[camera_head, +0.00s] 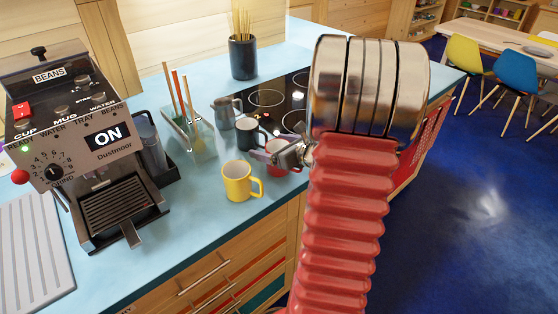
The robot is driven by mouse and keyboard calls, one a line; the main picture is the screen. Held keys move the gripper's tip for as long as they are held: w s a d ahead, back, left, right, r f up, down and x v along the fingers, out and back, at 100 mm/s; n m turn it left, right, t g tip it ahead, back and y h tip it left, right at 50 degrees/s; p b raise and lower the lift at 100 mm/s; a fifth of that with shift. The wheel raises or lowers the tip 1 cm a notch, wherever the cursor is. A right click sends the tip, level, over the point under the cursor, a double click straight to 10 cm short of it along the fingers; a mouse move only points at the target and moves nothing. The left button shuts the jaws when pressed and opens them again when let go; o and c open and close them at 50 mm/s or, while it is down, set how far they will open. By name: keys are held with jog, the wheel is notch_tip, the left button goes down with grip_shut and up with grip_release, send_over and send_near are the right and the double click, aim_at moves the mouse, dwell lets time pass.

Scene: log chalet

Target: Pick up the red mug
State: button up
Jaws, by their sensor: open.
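The red mug (279,171) stands on the light blue counter (207,234), near its front edge. My gripper (264,151) is open and reaches in from the right at the red mug, covering part of its rim and upper side. I cannot tell whether the fingers touch the mug or are just in front of it. My red ribbed arm with its metal joint fills the right of the mug.
A yellow mug (238,182) stands close in front, left of the red mug. A dark mug (247,134) and a grey jug (226,112) stand behind it. A utensil holder (190,132), coffee machine (95,150), black hob (268,98) and dark pot (242,58) surround them.

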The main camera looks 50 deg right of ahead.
jog(key=shift+c, duration=0.3)
jog(key=c, duration=1.3)
notch_tip(320, 180, up, 10)
dwell(0.6)
